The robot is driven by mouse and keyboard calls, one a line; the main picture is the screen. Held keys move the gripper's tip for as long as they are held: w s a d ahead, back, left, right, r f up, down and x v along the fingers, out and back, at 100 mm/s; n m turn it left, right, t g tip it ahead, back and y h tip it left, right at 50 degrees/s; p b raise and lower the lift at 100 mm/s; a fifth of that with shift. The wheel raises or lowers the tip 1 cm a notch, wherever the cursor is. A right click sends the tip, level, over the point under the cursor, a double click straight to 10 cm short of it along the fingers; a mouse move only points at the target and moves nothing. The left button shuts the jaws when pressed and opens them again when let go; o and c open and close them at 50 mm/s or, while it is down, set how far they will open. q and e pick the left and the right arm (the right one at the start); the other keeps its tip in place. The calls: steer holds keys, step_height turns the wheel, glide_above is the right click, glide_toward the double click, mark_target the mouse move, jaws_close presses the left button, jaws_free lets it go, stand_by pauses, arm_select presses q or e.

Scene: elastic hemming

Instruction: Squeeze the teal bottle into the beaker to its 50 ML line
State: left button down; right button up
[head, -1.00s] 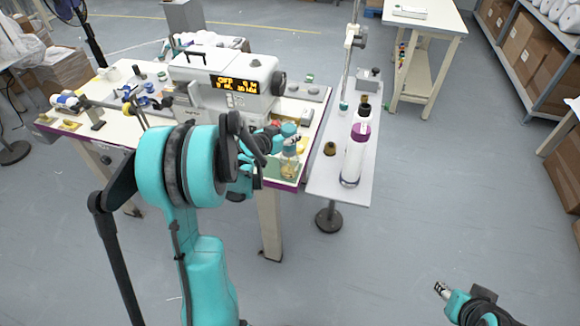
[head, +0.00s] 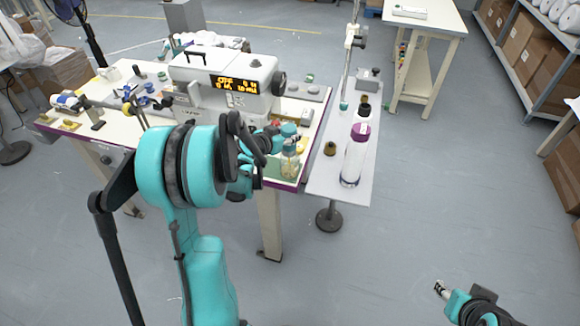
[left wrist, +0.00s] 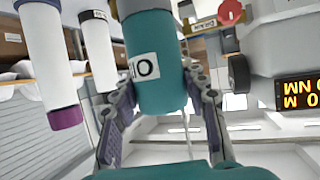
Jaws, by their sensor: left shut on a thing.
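My left gripper (head: 276,138) is shut on the teal bottle (head: 289,130) at the right front of the sewing table. In the left wrist view the bottle (left wrist: 157,68) sits between the two fingers, with a white label partly showing "10". That view is upside down, so the bottle is held inverted, its capped end down. The clear beaker (head: 289,165) stands below the bottle on a green patch. It looks tan inside, but its lines and liquid level are too small to read.
The sewing machine (head: 225,85) with a lit display stands just behind the beaker. The floor in front is clear.

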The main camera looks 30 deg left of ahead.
stand_by(0.3)
arm_select(q)
steer(key=c, duration=1.8)
jaws_free()
jaws_close()
